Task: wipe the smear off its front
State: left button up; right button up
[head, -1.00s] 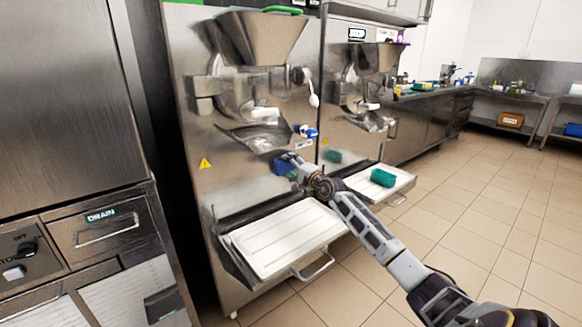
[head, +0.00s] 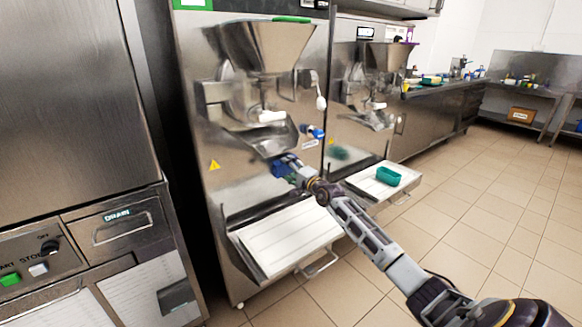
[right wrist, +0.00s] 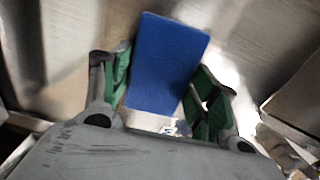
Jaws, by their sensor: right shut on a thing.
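The near batch freezer (head: 234,190) is a tall stainless steel machine with a hopper on top and a yellow warning sticker on its front. My right gripper (head: 284,166) is at its front panel, below the spout chute. It is shut on a blue cloth or sponge (right wrist: 167,65), which shows as a flat blue block between the green-padded fingers (right wrist: 158,90) in the right wrist view. The blue thing (head: 279,169) is close against the steel; I cannot tell if it touches. I make out no smear on the front; the gripper and blue thing may hide it. My left gripper is not in view.
A white drip tray (head: 290,238) with a handle juts out below my right gripper. A steel cabinet (head: 75,100) stands left. The tiled floor at right is clear.

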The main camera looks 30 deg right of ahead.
jog(key=shift+s, duration=0.15)
jog(key=shift+s+d+p, duration=0.2)
jog(key=shift+s+p, duration=1.2)
jog(key=shift+s, duration=0.55)
jog(key=shift+s+d+p, duration=0.1)
jog(key=shift+s+p, duration=0.35)
jog(key=shift+s, duration=0.45)
jog(key=shift+s, duration=0.15)
jog(key=shift+s+d+p, duration=0.1)
jog(key=shift+s+p, duration=0.75)
jog(key=shift+s, duration=0.5)
